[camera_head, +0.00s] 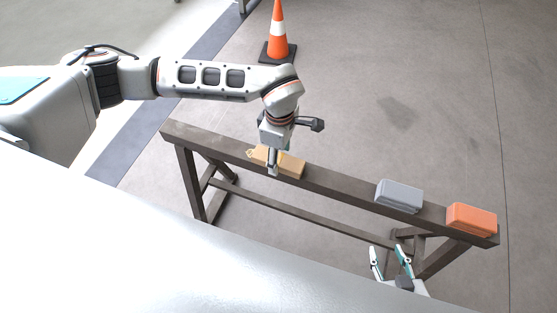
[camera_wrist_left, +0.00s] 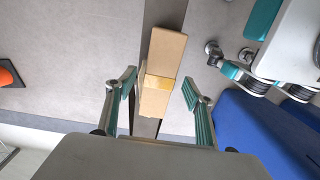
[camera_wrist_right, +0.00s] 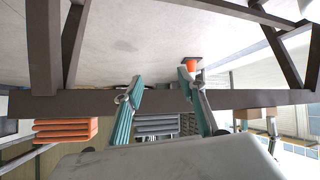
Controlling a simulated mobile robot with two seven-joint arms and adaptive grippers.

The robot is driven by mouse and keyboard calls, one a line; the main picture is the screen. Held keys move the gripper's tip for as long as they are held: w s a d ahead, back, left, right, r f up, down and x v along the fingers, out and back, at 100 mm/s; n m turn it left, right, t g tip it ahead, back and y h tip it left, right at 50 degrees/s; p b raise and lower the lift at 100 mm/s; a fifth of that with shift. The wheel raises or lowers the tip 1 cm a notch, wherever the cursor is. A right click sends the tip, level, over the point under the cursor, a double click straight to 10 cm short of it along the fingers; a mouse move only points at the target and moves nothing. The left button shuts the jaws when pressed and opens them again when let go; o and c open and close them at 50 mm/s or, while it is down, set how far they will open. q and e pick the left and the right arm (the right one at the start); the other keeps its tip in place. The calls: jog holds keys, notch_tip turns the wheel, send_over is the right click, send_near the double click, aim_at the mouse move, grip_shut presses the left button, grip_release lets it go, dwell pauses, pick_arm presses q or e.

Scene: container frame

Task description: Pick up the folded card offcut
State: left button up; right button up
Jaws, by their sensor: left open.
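The folded card offcut (camera_head: 292,167) is a tan piece with a yellow band, lying on top of a dark narrow beam (camera_head: 340,187). My left gripper (camera_head: 272,170) is open, pointing down right over it and partly hiding it.
A grey block (camera_head: 399,196) and an orange block (camera_head: 471,219) sit on the beam to the right of the card. The beam stands on dark trestle legs. A traffic cone (camera_head: 279,35) stands on the floor behind. The beam between card and grey block is clear.

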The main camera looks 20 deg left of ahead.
pick_arm(q)
jog(key=shift+f, duration=0.3)
jog(key=shift+r, duration=0.1)
jog(key=c, duration=1.2)
